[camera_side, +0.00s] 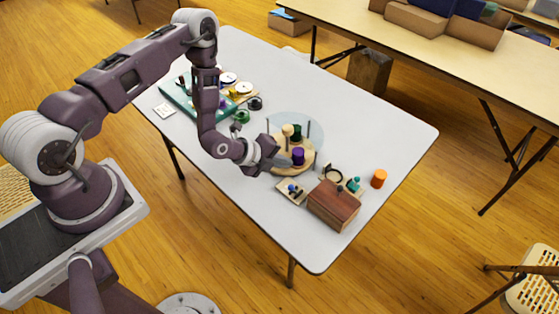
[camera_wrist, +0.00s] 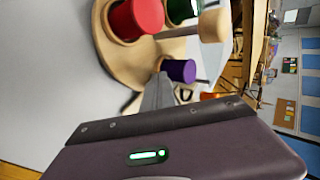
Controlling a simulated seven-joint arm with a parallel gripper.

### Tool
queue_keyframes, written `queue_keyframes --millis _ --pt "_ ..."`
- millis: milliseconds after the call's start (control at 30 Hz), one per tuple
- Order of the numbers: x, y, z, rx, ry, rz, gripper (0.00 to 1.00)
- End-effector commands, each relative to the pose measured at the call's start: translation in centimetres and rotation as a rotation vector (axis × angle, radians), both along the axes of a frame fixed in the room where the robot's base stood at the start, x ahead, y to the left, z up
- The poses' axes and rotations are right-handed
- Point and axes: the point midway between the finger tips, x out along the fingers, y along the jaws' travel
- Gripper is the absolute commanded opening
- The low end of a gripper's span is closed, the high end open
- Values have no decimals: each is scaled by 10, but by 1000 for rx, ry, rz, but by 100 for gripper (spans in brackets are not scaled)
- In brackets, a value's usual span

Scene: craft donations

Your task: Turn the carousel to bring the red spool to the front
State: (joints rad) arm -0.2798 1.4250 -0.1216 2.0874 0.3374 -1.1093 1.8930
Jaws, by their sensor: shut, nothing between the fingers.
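The carousel (camera_side: 306,167) is a round, light wooden turntable near the middle of the grey table; its base also shows in the wrist view (camera_wrist: 112,52). The red spool (camera_wrist: 138,16) stands on it at the upper left of the wrist view, and my gripper hides it in the side view. A purple spool (camera_side: 298,155) and a dark green spool (camera_side: 297,132) stand on it too, with a cream knob or post (camera_side: 288,130) at the back. My gripper (camera_side: 285,161) is shut and empty at the carousel's near left side, its fingers close to the purple spool; contact is unclear.
A brown wooden box (camera_side: 333,204) and a small tray (camera_side: 292,192) sit in front of the carousel. An orange spool (camera_side: 379,178) stands right. A translucent bluish disc (camera_side: 297,121) shows over the carousel's back. A teal rack (camera_side: 180,98) stands left. The table's far right is clear.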

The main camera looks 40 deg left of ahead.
Motion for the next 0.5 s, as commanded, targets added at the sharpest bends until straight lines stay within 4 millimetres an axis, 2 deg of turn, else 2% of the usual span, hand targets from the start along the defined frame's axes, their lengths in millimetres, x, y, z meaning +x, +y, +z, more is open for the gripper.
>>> queue_keyframes --millis 500 --pt "6 -9 0 1 0 129 0"
